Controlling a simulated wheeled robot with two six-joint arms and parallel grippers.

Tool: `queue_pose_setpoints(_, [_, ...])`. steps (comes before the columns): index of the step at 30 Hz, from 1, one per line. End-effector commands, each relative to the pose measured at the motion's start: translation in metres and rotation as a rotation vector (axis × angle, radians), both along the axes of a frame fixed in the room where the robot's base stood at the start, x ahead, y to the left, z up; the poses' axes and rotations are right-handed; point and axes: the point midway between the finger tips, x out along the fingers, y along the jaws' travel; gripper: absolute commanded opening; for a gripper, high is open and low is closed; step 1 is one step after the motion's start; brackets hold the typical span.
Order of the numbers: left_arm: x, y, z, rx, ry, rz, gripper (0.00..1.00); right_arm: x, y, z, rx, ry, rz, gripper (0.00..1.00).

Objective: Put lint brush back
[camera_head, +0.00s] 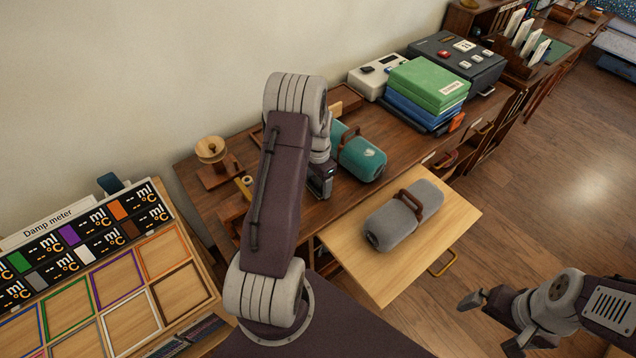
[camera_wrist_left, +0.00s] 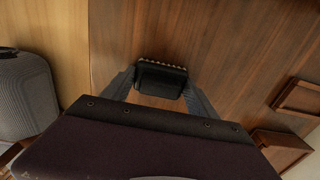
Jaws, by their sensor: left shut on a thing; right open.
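My left gripper (camera_wrist_left: 160,84) is shut on a small black object with a row of pale tufts along one edge, which looks like the lint brush (camera_wrist_left: 160,78). The brush is between the fingers, over the dark wooden desk top, in the left wrist view. I cannot tell whether it touches the wood. In the head view my left arm hides the brush and the fingertips. My right gripper (camera_head: 491,324) is open and empty over the floor at the lower right.
A grey cylinder with a brown handle (camera_head: 388,228) lies on the light pull-out board (camera_head: 455,215). A teal cylinder (camera_head: 361,158) lies behind on the desk. A green and blue stack (camera_head: 428,84), a wooden spool stand (camera_head: 212,152) and a damp meter board (camera_head: 75,325) stand around.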

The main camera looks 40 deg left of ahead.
Motion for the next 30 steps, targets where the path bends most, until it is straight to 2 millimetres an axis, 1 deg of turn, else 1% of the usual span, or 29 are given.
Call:
queue_pose_setpoints(3, [0.000, 0.000, -0.004, 0.000, 0.000, 0.000, 0.30, 0.000, 0.000, -0.002, 0.000, 0.000, 0.000, 1.00])
queue_pose_setpoints(4, [0.000, 0.000, -0.003, 0.000, 0.000, 0.000, 0.76, 0.000, 0.000, -0.001, 0.000, 0.000, 0.000, 1.00])
queue_pose_setpoints(5, [0.000, 0.000, -0.003, 0.000, 0.000, 0.000, 0.84, 0.000, 0.000, -0.001, 0.000, 0.000, 0.000, 1.00])
queue_pose_setpoints(6, [0.000, 0.000, -0.003, 0.000, 0.000, 0.000, 0.89, 0.000, 0.000, -0.001, 0.000, 0.000, 0.000, 1.00])
queue_pose_setpoints(14, [0.000, 0.000, -0.002, 0.000, 0.000, 0.000, 0.89, 0.000, 0.000, -0.001, 0.000, 0.000, 0.000, 1.00])
queue_pose_setpoints(17, [0.001, 0.000, 0.005, 0.001, -0.002, 0.000, 0.89, 0.000, 0.000, 0.001, 0.000, 0.000, 0.000, 1.00])
queue_pose_setpoints(20, [0.001, 0.001, 0.026, 0.003, -0.005, 0.000, 0.89, 0.000, 0.000, 0.004, 0.000, 0.000, 0.000, 1.00])
queue_pose_setpoints(24, [0.002, 0.001, 0.065, 0.002, -0.006, 0.000, 0.89, 0.000, 0.000, 0.007, 0.000, 0.000, 0.000, 1.00])
queue_pose_setpoints(27, [0.001, 0.001, 0.088, 0.002, -0.005, 0.000, 0.89, 0.000, 0.000, 0.010, 0.000, 0.000, 0.000, 1.00])
queue_pose_setpoints(30, [0.001, 0.000, 0.106, 0.001, -0.002, 0.000, 0.89, 0.000, 0.000, 0.011, 0.000, 0.000, 0.000, 1.00])
